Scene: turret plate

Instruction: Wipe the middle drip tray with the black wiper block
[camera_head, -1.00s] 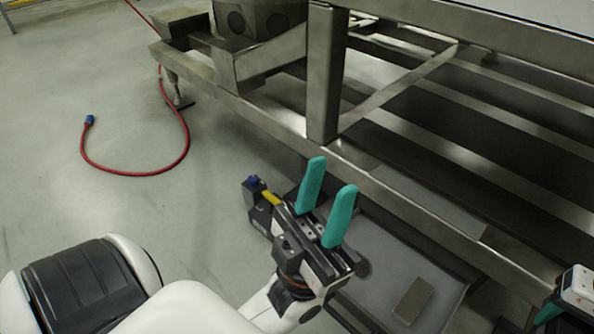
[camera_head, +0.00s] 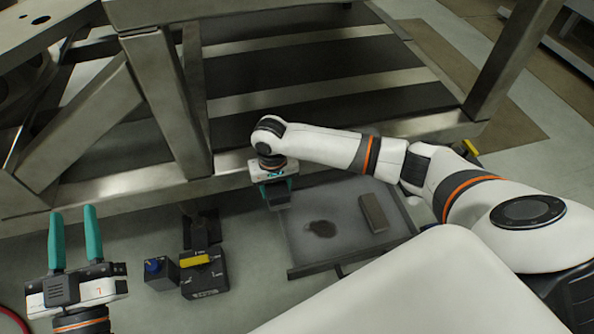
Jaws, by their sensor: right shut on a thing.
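A shallow grey drip tray (camera_head: 300,262) lies below the metal frame, with a dark stain (camera_head: 322,229) on its floor. My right gripper (camera_head: 278,201) reaches in from the right, pointing down at the tray's far left corner. Its teal fingers are shut on a small dark piece, which looks like the black wiper block (camera_head: 279,199); the fingers hide much of it. I cannot tell whether it touches the tray. The stain is to the right of and nearer than this gripper. My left gripper (camera_head: 73,210) is open and empty at the left, fingers upward.
A grey-brown block (camera_head: 373,213) lies in the tray, right of the stain. A dark box with a yellow top (camera_head: 204,272) and a smaller box with a blue knob (camera_head: 160,272) are left of the tray. The metal frame (camera_head: 225,185) runs behind it. My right arm crosses above the tray.

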